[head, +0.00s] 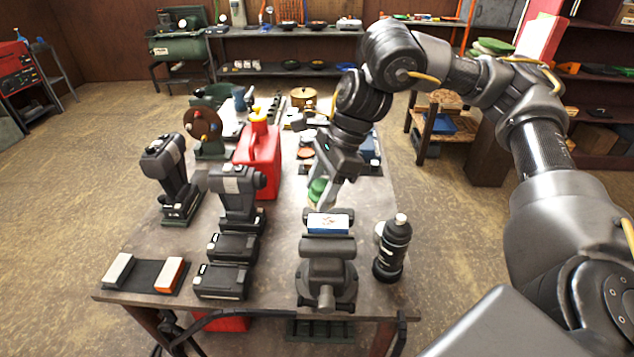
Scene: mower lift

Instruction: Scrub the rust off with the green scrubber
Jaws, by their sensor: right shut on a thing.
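My right gripper (326,192) reaches down over the workbench from the right, behind the bench vise (326,270). It is shut on the green scrubber (317,187), a small green piece at its fingertips, partly hidden by the fingers. A flat piece (329,223) with a pale face, reddish marks and a blue lower edge sits at the top of the vise jaws. The scrubber appears just behind and above this piece; I cannot tell whether they touch. I cannot clearly make out rust at this size. My left gripper is out of view.
A dark bottle (392,247) stands just right of the vise. Left of it are a cordless drill (238,195), battery packs (222,281) and a red fuel can (259,160). A dark tray (146,275) holds two blocks at front left. Bench surface between tray and drills is clear.

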